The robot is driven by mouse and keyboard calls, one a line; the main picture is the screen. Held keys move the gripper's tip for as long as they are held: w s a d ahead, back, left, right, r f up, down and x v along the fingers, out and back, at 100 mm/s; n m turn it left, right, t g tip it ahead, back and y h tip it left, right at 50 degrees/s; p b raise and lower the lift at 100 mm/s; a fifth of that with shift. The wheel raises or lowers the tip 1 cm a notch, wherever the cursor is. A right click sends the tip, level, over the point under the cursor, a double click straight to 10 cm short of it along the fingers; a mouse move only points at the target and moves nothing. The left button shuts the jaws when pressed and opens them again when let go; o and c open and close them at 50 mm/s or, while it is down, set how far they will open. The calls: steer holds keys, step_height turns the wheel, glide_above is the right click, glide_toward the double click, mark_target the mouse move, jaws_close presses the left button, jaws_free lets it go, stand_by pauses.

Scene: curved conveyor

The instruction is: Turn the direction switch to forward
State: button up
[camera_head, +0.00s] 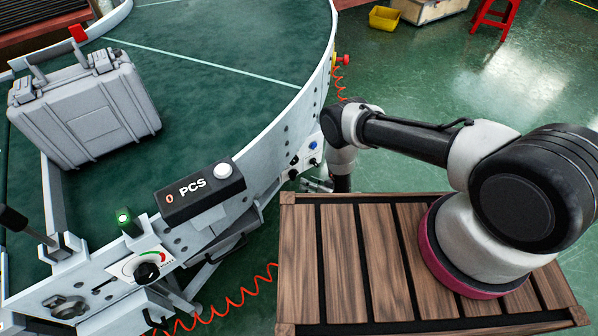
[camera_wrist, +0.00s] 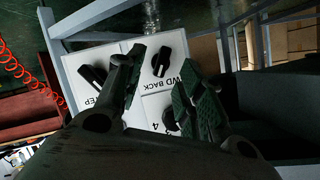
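The direction switch (camera_wrist: 161,61) is a black knob on a white panel (camera_wrist: 140,47), beside lettering that reads "WD BACK" with its start hidden. My gripper (camera_wrist: 159,75) is open, with one dark finger on each side of the area just below the switch in the wrist view. The switch shows in the gap near the fingertips; I cannot tell whether either finger touches it.
A second black knob (camera_wrist: 94,76) by "STEP" and a third knob (camera_wrist: 171,119) by numbers sit close to the fingers. A red coiled cable (camera_wrist: 25,70) hangs at the left. The curved conveyor (camera_head: 215,55) carries a grey case (camera_head: 85,112). A slatted wooden surface (camera_head: 345,225) lies below my arm.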

mark_target(296, 176)
steer(key=x, duration=0.2)
steer(key=r+x, duration=0.1)
steer(key=x, duration=0.4)
steer(key=shift+w+a, duration=0.4)
steer(key=shift+w, duration=0.1)
jaws_close()
